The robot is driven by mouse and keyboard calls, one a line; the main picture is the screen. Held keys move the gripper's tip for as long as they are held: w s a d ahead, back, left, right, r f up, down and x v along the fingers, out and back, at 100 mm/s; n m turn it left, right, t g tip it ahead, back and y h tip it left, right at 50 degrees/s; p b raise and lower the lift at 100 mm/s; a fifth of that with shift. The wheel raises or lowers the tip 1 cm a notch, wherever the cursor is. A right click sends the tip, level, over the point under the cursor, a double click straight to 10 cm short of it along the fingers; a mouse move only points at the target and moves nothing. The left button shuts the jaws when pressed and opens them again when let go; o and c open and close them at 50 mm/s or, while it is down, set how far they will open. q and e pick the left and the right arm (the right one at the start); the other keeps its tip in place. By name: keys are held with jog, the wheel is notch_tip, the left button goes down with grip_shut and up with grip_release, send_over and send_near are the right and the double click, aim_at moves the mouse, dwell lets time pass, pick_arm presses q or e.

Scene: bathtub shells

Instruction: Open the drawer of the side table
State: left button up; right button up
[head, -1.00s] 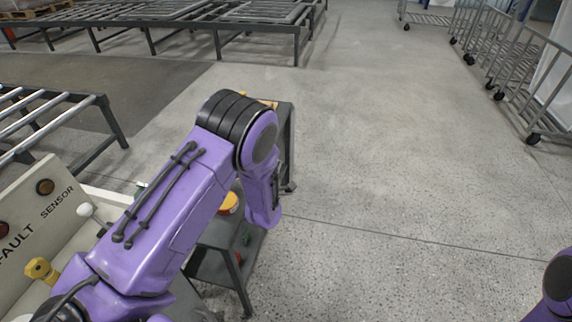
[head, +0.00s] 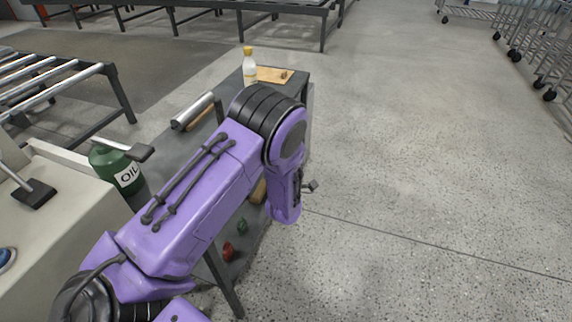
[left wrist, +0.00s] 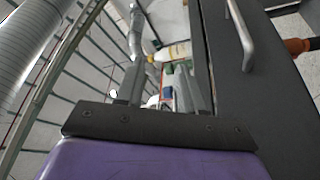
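The dark grey side table (head: 222,93) stands left of centre in the head view, partly hidden by my purple left arm. In the left wrist view a dark flat front (left wrist: 262,95) with a light metal bar handle (left wrist: 241,36) fills the right side. It appears to be the drawer front, and no open gap shows. My left gripper (left wrist: 160,88) has its two fingers apart with nothing held between them. The handle lies to the right of the fingers, outside them. The left fingers are not clear in the head view. My right gripper is out of view.
A yellow-capped bottle (head: 249,66), a wooden board (head: 274,75) and a metal roll (head: 193,111) are on the table. A green oil can (head: 115,168) stands at left beside a beige console (head: 60,225). Clear concrete floor (head: 430,150) lies to the right.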

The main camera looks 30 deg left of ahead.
pick_arm(q)
notch_tip(320, 180, down, 13)
jog(key=b, duration=1)
jog(key=x, duration=1)
jog(key=shift+w+a+r, duration=0.2)
jog(key=shift+r, duration=0.2)
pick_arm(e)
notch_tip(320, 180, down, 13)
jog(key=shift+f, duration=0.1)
pick_arm(q)
grip_shut()
